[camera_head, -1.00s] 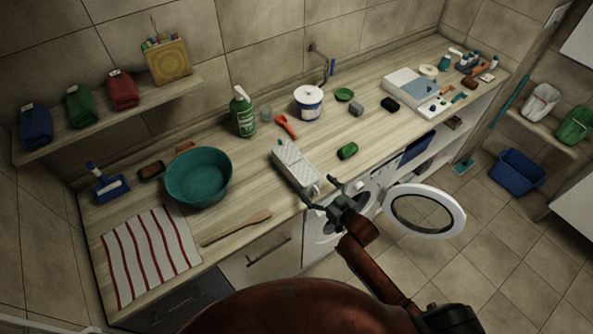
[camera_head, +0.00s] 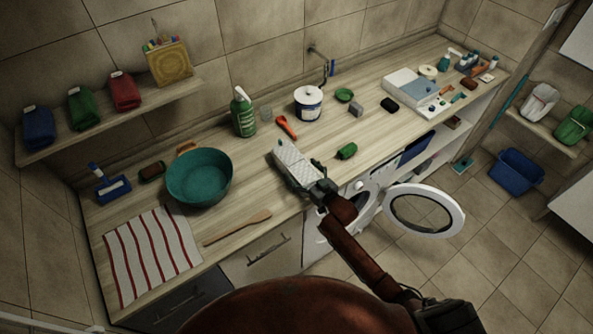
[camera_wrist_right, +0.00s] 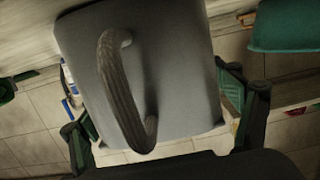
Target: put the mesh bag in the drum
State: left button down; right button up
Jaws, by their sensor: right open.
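The mesh bag (camera_head: 292,158) looks like a pale, box-shaped bundle with a dotted top, lying near the counter's front edge. In the right wrist view its grey end (camera_wrist_right: 185,75) fills the middle, with a ribbed loop handle (camera_wrist_right: 112,85) facing me. My right gripper (camera_head: 318,190) is at the bag's near end. Its open fingers show on both sides of the bag in the wrist view; contact is unclear. The washing machine (camera_head: 361,196) stands under the counter with its round door (camera_head: 462,214) swung open. My arm hides much of the drum opening. My left gripper is not in view.
On the counter (camera_head: 237,215) near the bag are a green object (camera_head: 347,151), a red-orange tool (camera_head: 286,126), a white tub (camera_head: 308,104) and a wooden spatula (camera_head: 237,229). A teal basin (camera_head: 199,178) stands left.

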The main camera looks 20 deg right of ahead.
jog(key=shift+c, duration=0.6)
jog(key=c, duration=1.2)
jog(key=shift+r, duration=0.2)
